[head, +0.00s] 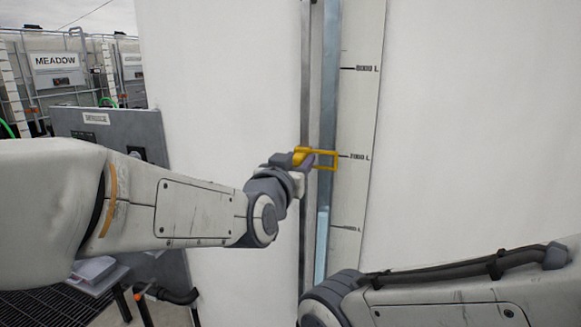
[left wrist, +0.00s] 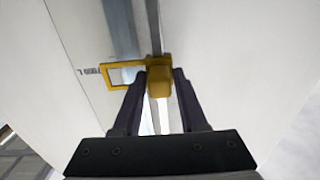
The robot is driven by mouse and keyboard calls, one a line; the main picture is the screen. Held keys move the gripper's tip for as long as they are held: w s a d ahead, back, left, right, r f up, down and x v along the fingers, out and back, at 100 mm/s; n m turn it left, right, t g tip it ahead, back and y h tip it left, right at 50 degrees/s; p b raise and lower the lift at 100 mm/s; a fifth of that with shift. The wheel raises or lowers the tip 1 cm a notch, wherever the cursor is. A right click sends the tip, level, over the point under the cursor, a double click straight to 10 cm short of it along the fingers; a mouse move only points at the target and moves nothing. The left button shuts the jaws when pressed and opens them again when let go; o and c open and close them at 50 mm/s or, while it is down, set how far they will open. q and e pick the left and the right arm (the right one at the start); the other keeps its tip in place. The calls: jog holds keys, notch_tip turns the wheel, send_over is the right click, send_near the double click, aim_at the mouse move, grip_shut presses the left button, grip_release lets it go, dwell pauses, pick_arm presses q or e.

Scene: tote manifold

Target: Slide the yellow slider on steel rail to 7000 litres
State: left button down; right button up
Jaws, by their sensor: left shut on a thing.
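The yellow slider (head: 325,153) sits on the narrow steel rail (head: 306,75). Its open rectangular frame reaches right across the sight tube (head: 329,85) to the scale strip (head: 361,110). In the head view the frame is level with the 7000 L mark (head: 357,156). My left gripper (head: 302,164) is shut on the slider's block. In the left wrist view the block (left wrist: 160,82) is between the two dark fingers (left wrist: 156,85), and the frame's outer edge lies beside the 7000 L label. My right gripper is not in view, only part of that arm.
The scale also has an 8000 L mark (head: 360,68) above and a lower mark (head: 345,228). Pale blue shows low in the tube. A large white tank wall (head: 215,80) stands behind. A grey cabinet (head: 105,125) and a MEADOW-labelled tote (head: 57,61) are at left.

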pick_arm(q)
jog(key=c, duration=0.6)
grip_release()
jog(key=shift+c, duration=0.2)
jog(key=v, duration=1)
jog(key=shift+s+p, duration=0.25)
jog(key=shift+p, duration=0.15)
jog(key=shift+a, duration=0.15)
